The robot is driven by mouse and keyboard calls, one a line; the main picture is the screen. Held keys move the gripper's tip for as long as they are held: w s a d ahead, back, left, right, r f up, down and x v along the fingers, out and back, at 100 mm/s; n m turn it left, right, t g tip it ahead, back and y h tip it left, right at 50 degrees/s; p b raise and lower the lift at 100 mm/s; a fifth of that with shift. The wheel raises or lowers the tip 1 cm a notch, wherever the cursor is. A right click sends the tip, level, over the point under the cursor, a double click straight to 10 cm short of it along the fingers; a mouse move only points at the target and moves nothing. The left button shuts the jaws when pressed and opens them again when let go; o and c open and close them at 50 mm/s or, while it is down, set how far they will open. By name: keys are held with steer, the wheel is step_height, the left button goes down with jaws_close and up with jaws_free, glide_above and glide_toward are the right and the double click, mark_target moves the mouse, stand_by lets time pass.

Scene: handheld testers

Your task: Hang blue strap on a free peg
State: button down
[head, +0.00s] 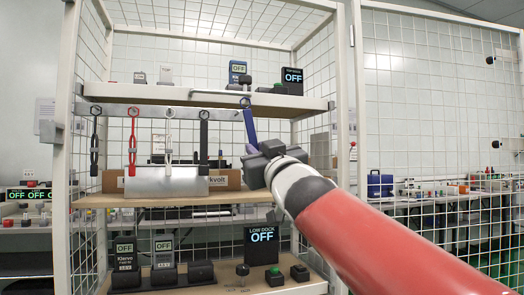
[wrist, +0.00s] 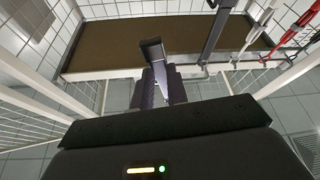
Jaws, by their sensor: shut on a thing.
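The blue strap (head: 250,126) stands upright above my gripper (head: 262,152) in the head view, its upper end close to the right part of the rail (head: 183,111). My gripper is shut on its lower part. In the wrist view the strap (wrist: 152,50) looks dark and sticks out beyond the fingers of my gripper (wrist: 165,92). I cannot tell whether its loop is around a peg or only in front of one. A black strap (head: 204,140), a white strap (head: 169,140), a red strap (head: 132,140) and another black strap (head: 95,140) hang along the rail to the left.
The upper shelf (head: 200,95) sits just above the rail and carries testers and a dock (head: 292,80) reading OFF. A grey bin (head: 165,182) stands on the middle shelf (head: 150,199) below the straps. White frame posts (head: 345,120) and wire mesh enclose the rack.

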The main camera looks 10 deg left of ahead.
steer(key=w+a+f, duration=0.1)
steer(key=w+a, duration=0.2)
steer(key=w, duration=0.3)
steer(key=shift+a+f+p, duration=0.25)
steer(key=shift+a+p, duration=0.1)
steer(key=shift+p, duration=0.05)
stand_by(0.4)
steer(key=shift+w, duration=0.1)
stand_by(0.5)
steer(key=c, duration=1.3)
jaws_free()
